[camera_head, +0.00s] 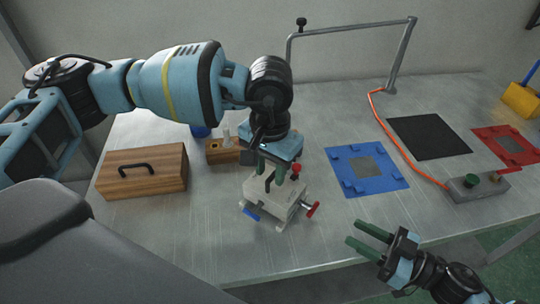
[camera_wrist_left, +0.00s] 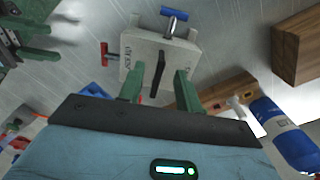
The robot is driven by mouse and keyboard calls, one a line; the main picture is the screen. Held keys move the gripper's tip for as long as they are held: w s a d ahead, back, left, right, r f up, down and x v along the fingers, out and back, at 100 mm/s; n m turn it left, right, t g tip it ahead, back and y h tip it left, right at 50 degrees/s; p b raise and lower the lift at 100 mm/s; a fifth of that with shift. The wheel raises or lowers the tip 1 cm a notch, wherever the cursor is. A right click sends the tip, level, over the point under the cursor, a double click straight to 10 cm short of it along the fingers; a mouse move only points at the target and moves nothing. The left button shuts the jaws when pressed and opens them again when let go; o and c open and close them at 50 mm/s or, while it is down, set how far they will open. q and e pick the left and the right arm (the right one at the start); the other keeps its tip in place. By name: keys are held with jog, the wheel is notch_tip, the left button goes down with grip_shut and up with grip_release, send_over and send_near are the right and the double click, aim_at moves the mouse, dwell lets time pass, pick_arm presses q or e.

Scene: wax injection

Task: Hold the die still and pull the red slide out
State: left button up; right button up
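The die (camera_head: 272,208) is a pale grey block standing on the table, with a black handle on top; it also shows in the left wrist view (camera_wrist_left: 145,52). The red slide (camera_head: 312,210) sticks out of its right side, with a red T-bar (camera_wrist_left: 104,55). A blue slide (camera_head: 250,214) sticks out of another side. My left gripper (camera_head: 274,172) is over the die, its green fingers apart on either side of the black handle (camera_wrist_left: 158,74), with gaps visible. My right gripper (camera_head: 353,232) is open and empty, right of the red slide and apart from it.
A wooden box (camera_head: 142,173) and a small wooden block (camera_head: 221,151) stand left of the die. A blue fixture plate (camera_head: 366,168), black mat (camera_head: 428,136) and control box (camera_head: 477,187) lie right. Bare table separates die and blue plate.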

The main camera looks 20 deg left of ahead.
aim_at(270, 178)
pick_arm(q)
jog(key=shift+f, duration=1.7)
jog(key=shift+c, duration=0.4)
grip_shut()
